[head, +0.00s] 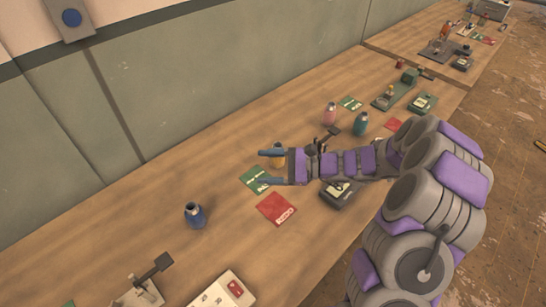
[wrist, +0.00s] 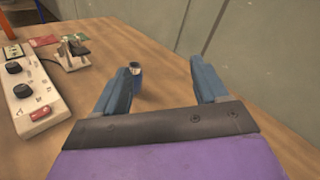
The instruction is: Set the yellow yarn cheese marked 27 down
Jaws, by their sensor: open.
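The yellow yarn cheese (head: 279,161) stands on the wooden table in the head view, partly hidden by the upper finger of my gripper (head: 264,167). No marking can be read on it. My gripper is open, with its two blue fingers spread. The wrist view shows the gap between the fingers (wrist: 165,88) empty, and the yellow cheese does not show there. In the head view the cheese is beside the upper finger; I cannot tell if they touch.
A green card (head: 255,180) and a red card (head: 276,209) lie near the gripper. A blue cheese (head: 195,215) stands at left, also in the wrist view (wrist: 136,81). Pink (head: 330,113) and teal (head: 361,123) cheeses stand farther back. A wall borders the table; bare wood lies at left.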

